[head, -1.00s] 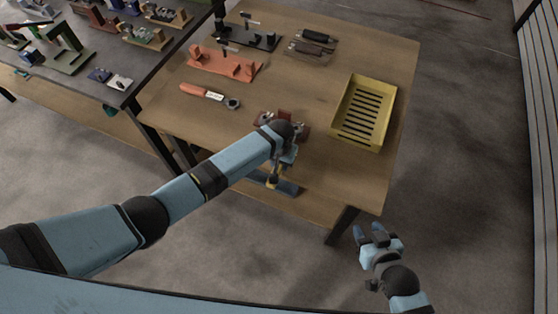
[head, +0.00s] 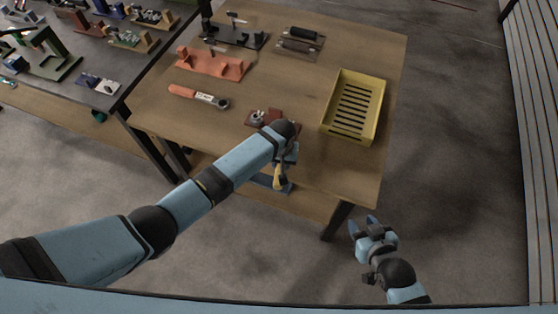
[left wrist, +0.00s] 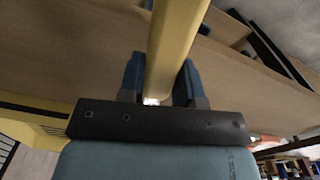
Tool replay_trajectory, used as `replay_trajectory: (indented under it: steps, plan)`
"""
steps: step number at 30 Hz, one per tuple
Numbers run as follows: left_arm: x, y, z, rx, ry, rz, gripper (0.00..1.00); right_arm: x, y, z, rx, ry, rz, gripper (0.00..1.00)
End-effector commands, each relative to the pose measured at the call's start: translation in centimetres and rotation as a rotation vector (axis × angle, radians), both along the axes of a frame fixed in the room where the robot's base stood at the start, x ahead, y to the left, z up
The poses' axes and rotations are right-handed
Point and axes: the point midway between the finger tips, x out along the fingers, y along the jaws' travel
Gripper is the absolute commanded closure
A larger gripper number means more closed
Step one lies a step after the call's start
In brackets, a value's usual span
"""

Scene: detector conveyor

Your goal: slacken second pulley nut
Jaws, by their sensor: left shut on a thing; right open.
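A small brown fixture with grey round parts (head: 257,117) stands near the front of the wooden table, partly hidden behind my left wrist. I cannot make out its separate nuts. My left gripper (left wrist: 160,68) is shut on a yellow bar-like thing (left wrist: 172,45), which runs up between its blue fingers in the left wrist view. In the head view this yellow thing (head: 279,178) hangs below my wrist at the table's front edge. My right gripper (head: 362,223) is open and empty, beyond the table's front right corner.
A wrench with a red handle (head: 181,91) lies on the table (head: 265,85), left of the fixture. A slotted yellow tray (head: 325,125) stands at the right. An orange fixture (head: 210,64) and dark parts stand behind. The table's front right is clear.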

Motion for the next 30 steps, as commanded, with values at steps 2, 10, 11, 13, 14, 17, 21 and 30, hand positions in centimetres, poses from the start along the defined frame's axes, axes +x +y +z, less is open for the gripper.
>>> replay_trajectory:
  steps: [2,10,11,13,14,17,21,30]
  plan:
    - [-0.2,-0.8,0.1,-0.005,0.002,0.026,1.00,0.0,0.0,0.0,0.000,0.000,0.000,0.57]
    - [-0.2,-1.9,0.1,-0.004,0.002,0.102,1.00,0.0,0.0,0.0,0.000,0.000,0.000,0.57]
    - [-0.2,-1.9,0.1,-0.004,0.002,0.107,1.00,0.0,0.0,0.0,0.000,0.000,0.000,0.57]
    - [-0.2,-2.0,0.1,-0.004,0.002,0.113,1.00,0.0,0.0,0.0,0.000,0.000,0.000,0.57]
    - [-0.2,-2.0,0.1,-0.004,0.002,0.114,1.00,0.0,0.0,0.0,0.000,0.000,0.000,0.57]
    - [-0.2,-2.0,0.0,-0.003,0.002,0.114,1.00,0.0,0.0,0.0,0.000,0.000,0.000,0.57]
    - [-0.2,-2.0,0.0,-0.003,0.002,0.114,1.00,0.0,0.0,0.0,0.000,0.000,0.000,0.57]
    - [-0.1,-3.2,0.1,-0.004,0.003,0.189,1.00,0.0,0.0,0.0,0.000,0.000,0.000,0.57]
